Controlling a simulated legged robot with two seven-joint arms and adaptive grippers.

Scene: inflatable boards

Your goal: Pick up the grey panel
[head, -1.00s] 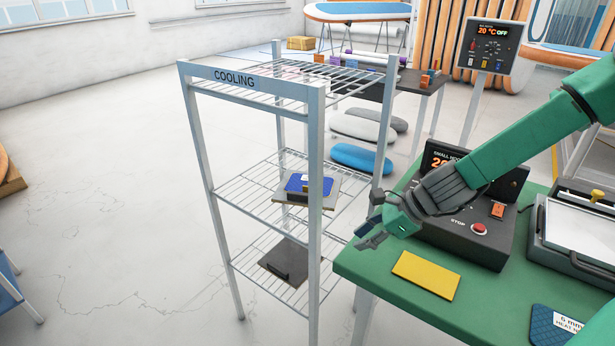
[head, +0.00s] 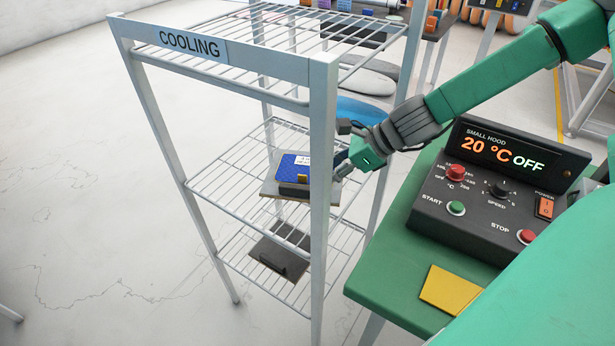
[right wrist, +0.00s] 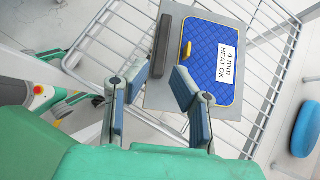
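A grey panel (head: 267,188) lies on the middle shelf of the cooling rack. A blue quilted pad (head: 292,165) and a dark bar-like handle (head: 292,190) are on top of it. In the right wrist view the grey panel (right wrist: 225,112), the pad marked "4 mm HEAT OK" (right wrist: 212,60) and the bar (right wrist: 168,48) lie beyond my fingertips. My right gripper (head: 342,162) is at the panel's right side, partly behind a rack post. In the right wrist view the right gripper (right wrist: 160,78) is open, its fingertips near the bar's end, with nothing clearly held. My left gripper is not seen.
The white rack (head: 320,140) has a front post close to my right gripper and a top shelf above it. A dark panel (head: 280,250) lies on the lower shelf. A green table (head: 395,270) with a control box (head: 480,200) and yellow plate (head: 450,288) stands right.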

